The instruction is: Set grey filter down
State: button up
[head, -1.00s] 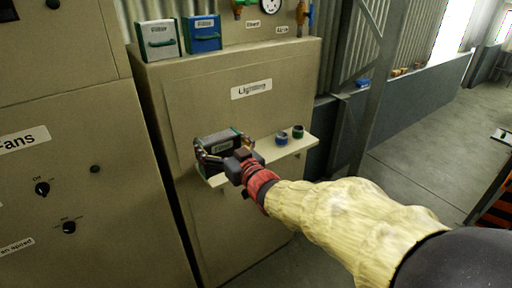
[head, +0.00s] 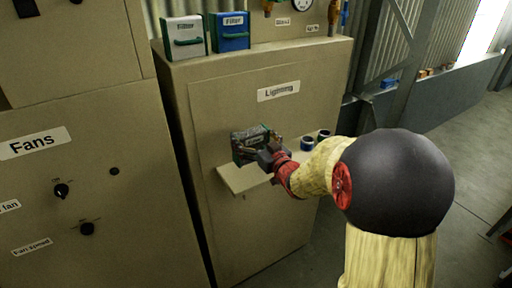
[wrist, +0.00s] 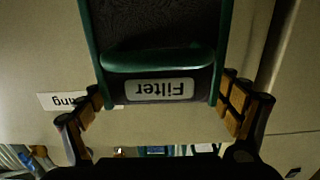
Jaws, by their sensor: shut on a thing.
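The dark grey filter (head: 247,147) has green edges and a "Filter" label. It is in my gripper in front of the lighting cabinet, over the left part of the small shelf (head: 240,180). Bare shelf shows below it, and I cannot tell whether it touches. My gripper (head: 264,150) is shut on it. In the wrist view the filter (wrist: 160,25) shows its green handle and an upside-down label, with a finger of my gripper (wrist: 162,103) on each side. Its far end is out of that view.
Two small dark-and-blue round items (head: 307,144) stand on the shelf's right part, partly behind my arm. A white filter (head: 185,37) and a blue filter (head: 229,32) stand on top of the cabinet. The fans cabinet (head: 90,190) is at left.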

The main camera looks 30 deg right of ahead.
aim_at(255, 147)
jog(key=f, duration=0.1)
jog(key=w+d+f, duration=0.1)
jog(key=d+f, duration=0.1)
jog(key=shift+w+d+f, duration=0.2)
jog(key=shift+w+f, duration=0.1)
jog(key=shift+w, duration=0.1)
jog(key=shift+w+d+f, duration=0.1)
jog(key=shift+f, duration=1.55)
jog(key=shift+f, duration=0.1)
jog(key=o, duration=0.7)
jog(key=shift+f, duration=0.15)
jog(key=shift+o, duration=1.4)
jog(key=shift+r, duration=0.25)
